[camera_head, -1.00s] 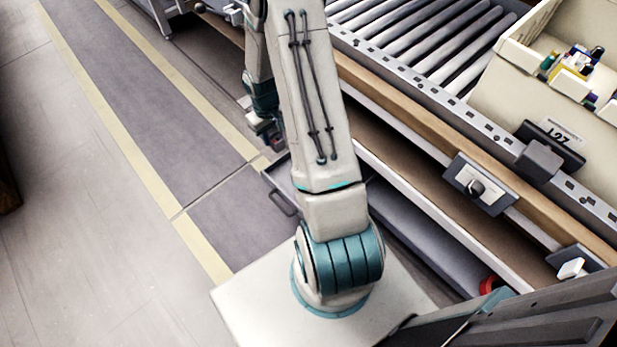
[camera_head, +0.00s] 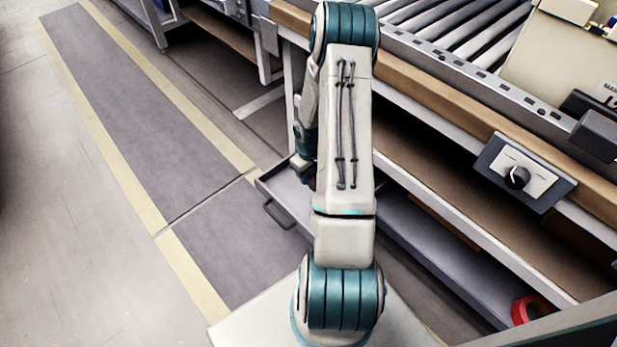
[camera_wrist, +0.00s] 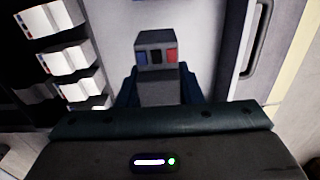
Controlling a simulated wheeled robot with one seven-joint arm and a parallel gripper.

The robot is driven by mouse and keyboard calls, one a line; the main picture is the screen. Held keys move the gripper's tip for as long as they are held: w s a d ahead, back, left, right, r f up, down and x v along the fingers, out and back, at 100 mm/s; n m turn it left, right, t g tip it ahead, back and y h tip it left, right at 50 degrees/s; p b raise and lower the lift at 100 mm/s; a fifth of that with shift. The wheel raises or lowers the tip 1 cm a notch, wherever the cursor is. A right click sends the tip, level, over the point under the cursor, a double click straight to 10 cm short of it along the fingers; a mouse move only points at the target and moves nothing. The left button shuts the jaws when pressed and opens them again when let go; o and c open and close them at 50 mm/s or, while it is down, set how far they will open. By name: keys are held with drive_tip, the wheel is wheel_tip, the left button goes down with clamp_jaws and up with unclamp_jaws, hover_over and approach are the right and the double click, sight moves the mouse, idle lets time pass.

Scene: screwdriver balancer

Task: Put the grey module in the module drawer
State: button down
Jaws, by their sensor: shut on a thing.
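The grey module (camera_wrist: 155,45) shows in the wrist view with blue, black and red blocks on its face. My gripper (camera_wrist: 157,88) is shut on it, with a dark finger on either side. The module drawer (camera_head: 289,188) stands pulled out below the bench in the head view. In the wrist view its light floor (camera_wrist: 203,35) lies beyond the held module, with its handle side at the right. The module appears above the drawer floor; the gap is hard to judge. In the head view my arm hides the module and most of my gripper.
Several white modules (camera_wrist: 62,57) stand in a row at the left of the wrist view. A knob panel (camera_head: 525,172) is on the bench front, below the roller conveyor (camera_head: 470,35). A red ring (camera_head: 530,308) lies on the lower shelf. Floor left of the drawer is clear.

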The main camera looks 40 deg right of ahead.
wheel_tip(320, 180, down, 8)
drive_tip(key=b, duration=0.6)
drive_tip(key=shift+f, duration=0.1)
drive_tip(key=c, duration=0.9)
unclamp_jaws()
wheel_tip(320, 180, up, 14)
drive_tip(key=p, duration=0.6)
